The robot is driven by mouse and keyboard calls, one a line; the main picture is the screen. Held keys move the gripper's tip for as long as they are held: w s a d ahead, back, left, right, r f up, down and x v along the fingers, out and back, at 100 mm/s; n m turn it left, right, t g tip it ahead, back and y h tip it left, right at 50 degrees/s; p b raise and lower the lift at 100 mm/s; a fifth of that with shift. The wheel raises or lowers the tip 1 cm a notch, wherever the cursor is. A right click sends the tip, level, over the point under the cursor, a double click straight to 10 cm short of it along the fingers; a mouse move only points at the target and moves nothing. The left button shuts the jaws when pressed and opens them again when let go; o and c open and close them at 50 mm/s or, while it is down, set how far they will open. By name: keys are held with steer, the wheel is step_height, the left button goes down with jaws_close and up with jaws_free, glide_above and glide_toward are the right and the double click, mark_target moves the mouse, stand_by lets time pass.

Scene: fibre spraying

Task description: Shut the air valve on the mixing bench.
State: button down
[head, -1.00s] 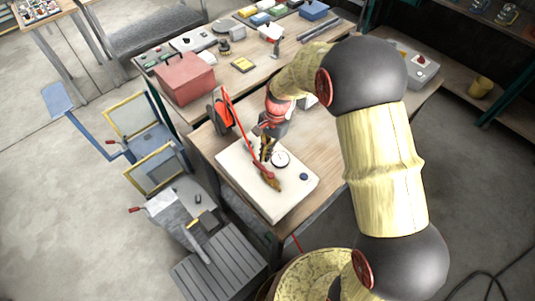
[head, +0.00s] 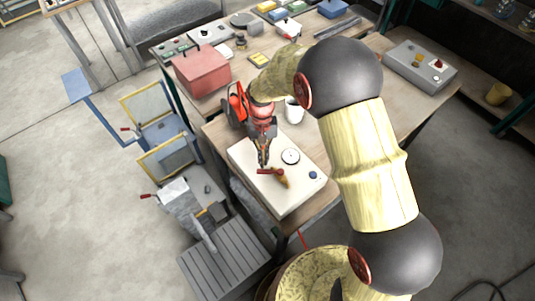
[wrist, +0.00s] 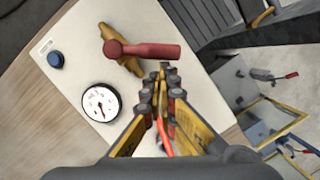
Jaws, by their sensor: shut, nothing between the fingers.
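The air valve has a brass body (head: 284,182) and a red handle (head: 268,171) on a white panel (head: 255,187) on the bench. In the wrist view the handle (wrist: 150,51) points right from its pivot, at an angle to the brass body (wrist: 128,61). My gripper (head: 264,161) is shut and empty, pointing down over the panel. In the wrist view its fingertips (wrist: 165,72) are just beside the handle's free end; I cannot tell whether they touch. A round gauge (wrist: 101,103) and a blue knob (wrist: 56,61) sit on the same panel.
A white cup (head: 294,112) stands behind the panel, close to my arm. A red box (head: 201,72) is at the back left of the bench. A grey control box (head: 420,65) is at the right. Yellow-framed equipment (head: 150,105) stands left of the bench.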

mark_target(261, 172)
steer(key=s+n, duration=0.1)
steer(key=n, duration=0.1)
steer(key=s+a+n+h, duration=0.1)
steer(key=n, duration=0.1)
steer(key=shift+s+a+n+p, duration=0.2)
steer(key=shift+s+n+p, duration=0.1)
steer(key=shift+s+n+t+h, duration=0.3)
steer(key=shift+s+n, duration=0.6)
steer(key=shift+n, duration=0.5)
steer(key=shift+a, duration=0.1)
steer(key=shift+r, duration=0.1)
steer(key=v, duration=1.2)
